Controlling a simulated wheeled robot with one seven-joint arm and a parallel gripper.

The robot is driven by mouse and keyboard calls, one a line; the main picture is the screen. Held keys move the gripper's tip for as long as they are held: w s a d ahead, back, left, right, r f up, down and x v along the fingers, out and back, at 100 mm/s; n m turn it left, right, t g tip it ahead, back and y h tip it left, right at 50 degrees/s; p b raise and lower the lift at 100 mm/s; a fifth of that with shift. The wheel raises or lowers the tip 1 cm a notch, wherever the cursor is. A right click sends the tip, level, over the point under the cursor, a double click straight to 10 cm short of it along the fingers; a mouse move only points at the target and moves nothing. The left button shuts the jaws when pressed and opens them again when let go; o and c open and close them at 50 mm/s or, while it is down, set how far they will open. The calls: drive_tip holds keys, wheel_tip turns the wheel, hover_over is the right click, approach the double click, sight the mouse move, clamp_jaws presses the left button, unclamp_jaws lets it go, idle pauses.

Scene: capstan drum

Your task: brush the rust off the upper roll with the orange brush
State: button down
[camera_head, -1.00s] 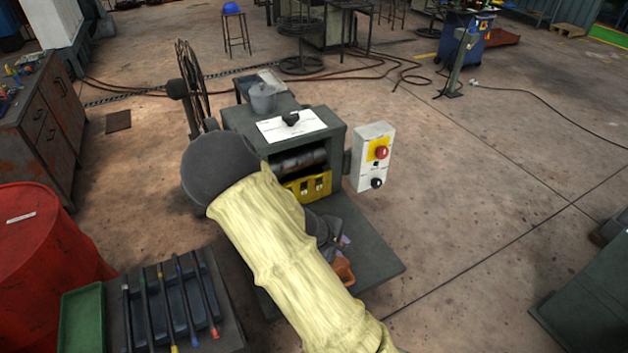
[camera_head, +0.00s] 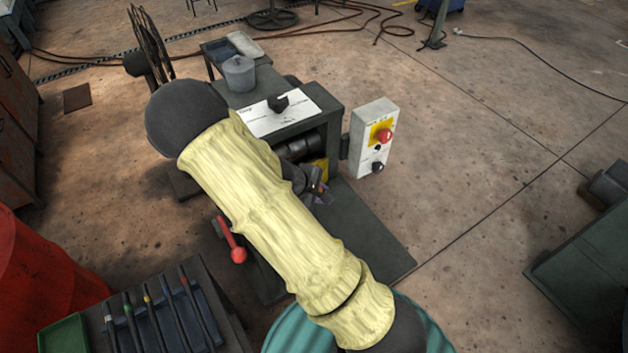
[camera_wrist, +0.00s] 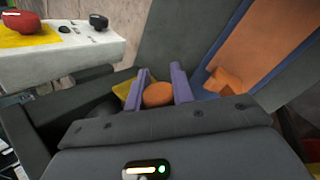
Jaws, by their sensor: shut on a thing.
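The orange brush (camera_wrist: 157,95) shows in the wrist view as a round orange end between the two purple fingers of my gripper (camera_wrist: 160,90). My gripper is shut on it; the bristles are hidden. In the head view my gripper (camera_head: 318,190) is partly hidden behind my sleeved arm, close in front of the machine's roll opening. The dark upper roll (camera_head: 300,147) shows only at its right part, under the machine's top; my arm covers the rest. I cannot tell whether the brush touches it, and rust is not clear to see.
A control box (camera_head: 372,140) with a red button stands right of the rolls. A yellow guard (camera_head: 320,170) is below them. A tool tray (camera_head: 165,325) and red drum (camera_head: 35,290) stand at lower left.

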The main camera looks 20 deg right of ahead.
drive_tip(key=shift+w, duration=0.35)
drive_tip(key=shift+r, duration=0.1)
drive_tip(key=shift+w+a+p, duration=0.2)
drive_tip(key=shift+w+p, duration=0.75)
drive_tip(key=shift+p, duration=0.35)
drive_tip(key=shift+w+a+p, duration=0.15)
drive_tip(key=shift+w+p, duration=0.85)
drive_tip(key=shift+p, duration=0.25)
drive_tip(key=shift+w+a+p, duration=0.2)
drive_tip(key=shift+w+p, duration=0.75)
drive_tip(key=shift+p, duration=0.35)
drive_tip(key=shift+w+a+p, duration=0.1)
drive_tip(key=shift+w+p, duration=0.25)
drive_tip(key=shift+w, duration=0.2)
